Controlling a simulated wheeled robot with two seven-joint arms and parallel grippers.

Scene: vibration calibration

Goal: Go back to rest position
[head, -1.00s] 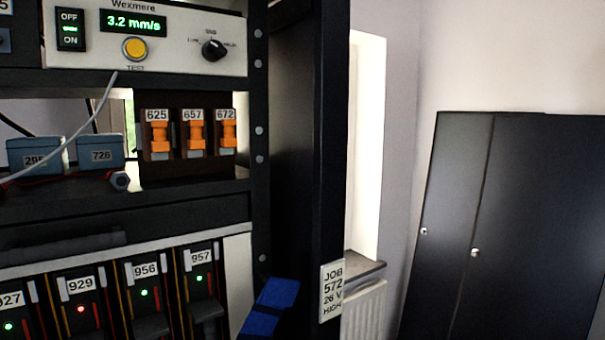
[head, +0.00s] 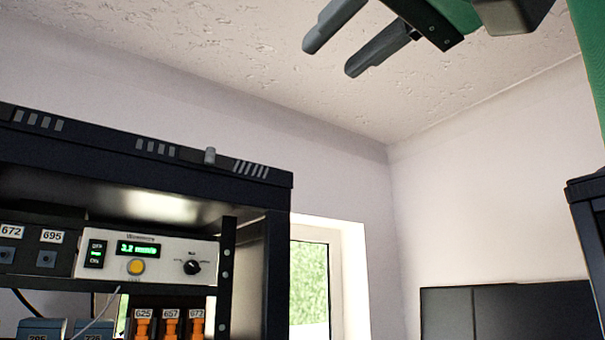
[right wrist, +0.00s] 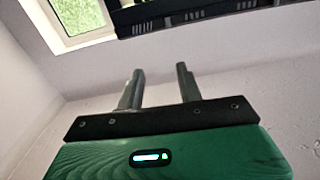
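My right gripper (head: 355,48) is raised at the top right of the head view, in front of the ceiling. Its two grey fingers are apart with nothing between them. The right wrist view also shows the open, empty fingers (right wrist: 158,90) against a bare wall. My left gripper is in neither view.
A dark rack (head: 150,158) stands at the left, holding a white meter panel (head: 150,256) with a lit green display. Orange switches (head: 170,326) show below it. A window (head: 312,280) is behind. A dark cabinet (head: 520,312) is at the lower right. Space around the right gripper looks clear.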

